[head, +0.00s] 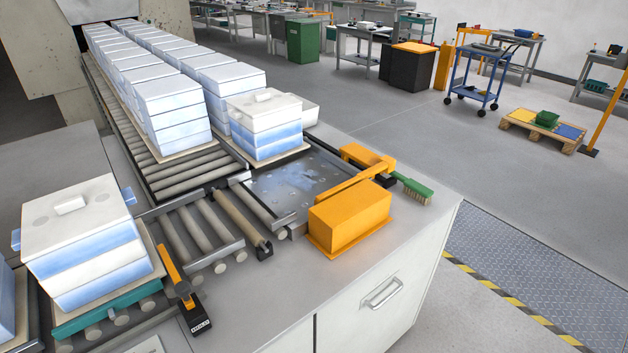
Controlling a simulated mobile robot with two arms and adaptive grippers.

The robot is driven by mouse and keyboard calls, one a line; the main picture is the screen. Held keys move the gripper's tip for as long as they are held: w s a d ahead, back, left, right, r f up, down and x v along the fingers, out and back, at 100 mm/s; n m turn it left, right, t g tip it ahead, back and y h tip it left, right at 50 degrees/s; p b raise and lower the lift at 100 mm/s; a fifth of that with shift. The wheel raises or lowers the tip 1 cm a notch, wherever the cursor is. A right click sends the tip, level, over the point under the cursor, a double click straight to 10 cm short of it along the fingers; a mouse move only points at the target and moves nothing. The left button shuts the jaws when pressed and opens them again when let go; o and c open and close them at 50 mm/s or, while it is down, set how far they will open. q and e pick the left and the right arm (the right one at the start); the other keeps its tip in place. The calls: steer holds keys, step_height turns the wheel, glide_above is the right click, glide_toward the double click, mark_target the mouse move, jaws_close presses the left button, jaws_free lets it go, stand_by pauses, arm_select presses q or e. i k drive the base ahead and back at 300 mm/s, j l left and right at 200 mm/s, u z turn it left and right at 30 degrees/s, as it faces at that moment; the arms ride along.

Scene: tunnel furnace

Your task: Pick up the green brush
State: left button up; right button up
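The green brush (414,189) lies on the grey bench top, close to its right corner. It has a green back with pale bristles facing down. Its left end meets or passes behind the orange bar of the stop mechanism; I cannot tell if they touch. Neither of my grippers shows in the head view.
An orange box (348,218) stands left of the brush. White-and-blue stacks (265,125) sit on the roller conveyor (190,183); another stack (84,240) stands at left. The floor beyond the bench is clear up to a blue trolley (478,88) and a pallet (540,131).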

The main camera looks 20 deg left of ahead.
mark_target(422, 194)
steer(key=i+l, duration=0.35)
steer(key=i+l+u, duration=0.45)
steer(key=l+u, duration=0.15)
steer(key=i+l+u, duration=0.25)
steer(key=l, duration=0.15)
steer(key=k+u, duration=0.1)
steer(key=u, duration=0.35)
